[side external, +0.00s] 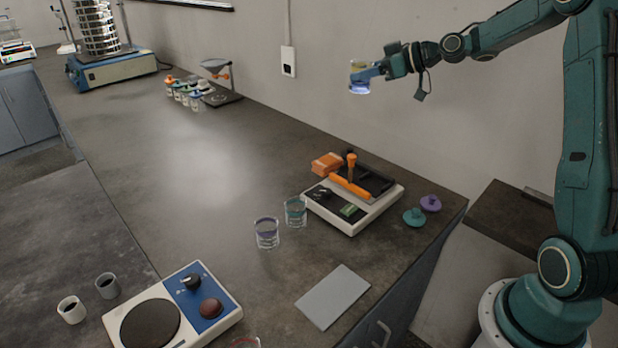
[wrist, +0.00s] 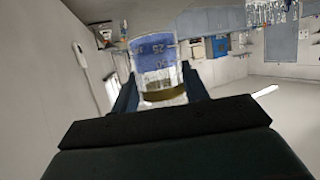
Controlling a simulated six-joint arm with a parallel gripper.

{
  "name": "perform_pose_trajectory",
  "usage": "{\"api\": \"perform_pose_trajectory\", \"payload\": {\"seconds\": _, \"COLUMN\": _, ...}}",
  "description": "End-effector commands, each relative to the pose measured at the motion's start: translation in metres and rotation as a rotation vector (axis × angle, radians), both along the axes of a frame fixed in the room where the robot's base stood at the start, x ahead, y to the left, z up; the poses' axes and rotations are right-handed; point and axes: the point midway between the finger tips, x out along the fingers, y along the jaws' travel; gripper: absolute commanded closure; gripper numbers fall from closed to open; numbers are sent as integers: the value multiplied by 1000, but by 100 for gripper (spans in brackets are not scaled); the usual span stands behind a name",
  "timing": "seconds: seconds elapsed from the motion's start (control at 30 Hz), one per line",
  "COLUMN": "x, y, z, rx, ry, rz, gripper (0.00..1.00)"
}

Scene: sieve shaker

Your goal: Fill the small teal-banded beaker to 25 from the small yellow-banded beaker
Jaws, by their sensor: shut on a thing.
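My gripper (side external: 383,69) is high in the air near the back wall, shut on the small yellow-banded beaker (side external: 359,88). The beaker holds blue liquid and looks roughly upright in the side view. In the wrist view the yellow-banded beaker (wrist: 157,62) sits between the fingers, with its yellow band and printed graduations showing. The small teal-banded beaker (side external: 295,212) stands on the bench, left of the balance, well below and left of my gripper. I cannot make out any liquid level in it.
A purple-banded beaker (side external: 266,233) stands beside the teal one. A balance (side external: 362,217) with orange items is to their right. Teal (side external: 414,217) and purple (side external: 430,203) lids lie near the bench edge. A grey pad (side external: 332,297) and hotplate (side external: 172,312) are in front. The bench's middle is clear.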

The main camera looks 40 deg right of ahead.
Motion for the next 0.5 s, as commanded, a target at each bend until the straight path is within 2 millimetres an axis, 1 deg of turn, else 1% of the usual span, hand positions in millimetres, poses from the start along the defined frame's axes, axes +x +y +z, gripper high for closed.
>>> {"api": "perform_pose_trajectory", "payload": {"seconds": 0.37, "x": 0, "y": 0, "z": 1, "rx": 0, "ry": -1, "rz": 0, "gripper": 80}}
{"api": "perform_pose_trajectory", "payload": {"seconds": 0.5, "x": 0, "y": 0, "z": 6, "rx": -2, "ry": -3, "rz": 0, "gripper": 80}}
